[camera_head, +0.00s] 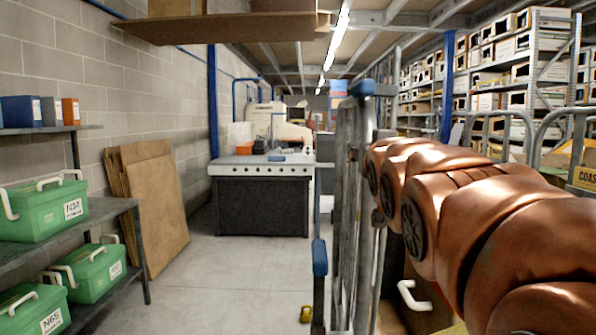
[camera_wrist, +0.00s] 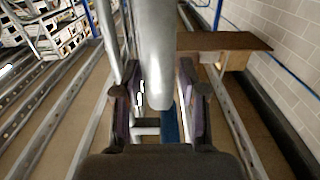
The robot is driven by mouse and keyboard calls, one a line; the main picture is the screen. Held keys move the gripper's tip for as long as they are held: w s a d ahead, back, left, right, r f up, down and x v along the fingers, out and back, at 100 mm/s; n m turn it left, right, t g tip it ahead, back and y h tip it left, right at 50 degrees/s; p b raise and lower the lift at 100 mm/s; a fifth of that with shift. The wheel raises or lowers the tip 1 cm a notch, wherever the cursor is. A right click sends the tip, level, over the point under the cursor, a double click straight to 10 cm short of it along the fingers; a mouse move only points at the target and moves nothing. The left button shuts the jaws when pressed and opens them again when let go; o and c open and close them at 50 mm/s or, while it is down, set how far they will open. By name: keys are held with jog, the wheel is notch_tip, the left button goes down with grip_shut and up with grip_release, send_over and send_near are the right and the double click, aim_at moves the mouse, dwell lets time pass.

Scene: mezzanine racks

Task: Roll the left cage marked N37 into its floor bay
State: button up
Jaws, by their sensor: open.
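A grey tubular roll cage (camera_head: 345,215) with blue caps stands just right of centre in the head view, seen nearly edge-on. No N37 marking can be read on it, and my arm hides much of its right side. In the wrist view a thick grey upright tube (camera_wrist: 157,60) runs between the two fingers of my gripper (camera_wrist: 156,98). The fingers are apart, one on each side of the tube; I cannot tell whether either touches it. In the head view my gripper is hidden. No floor bay can be made out.
A workbench (camera_head: 262,205) stands ahead. Brown panels (camera_head: 150,200) lean on the left wall beside a shelf (camera_head: 125,212) with green boxes (camera_head: 40,208). Other tubular frames (camera_head: 540,135) stand right. A plank shelf (camera_head: 220,29) hangs overhead.

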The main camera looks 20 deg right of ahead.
jog(key=shift+r, duration=1.35)
jog(key=shift+s+a+r+p, duration=0.1)
jog(key=shift+s+p, duration=0.05)
jog(key=shift+p, duration=0.2)
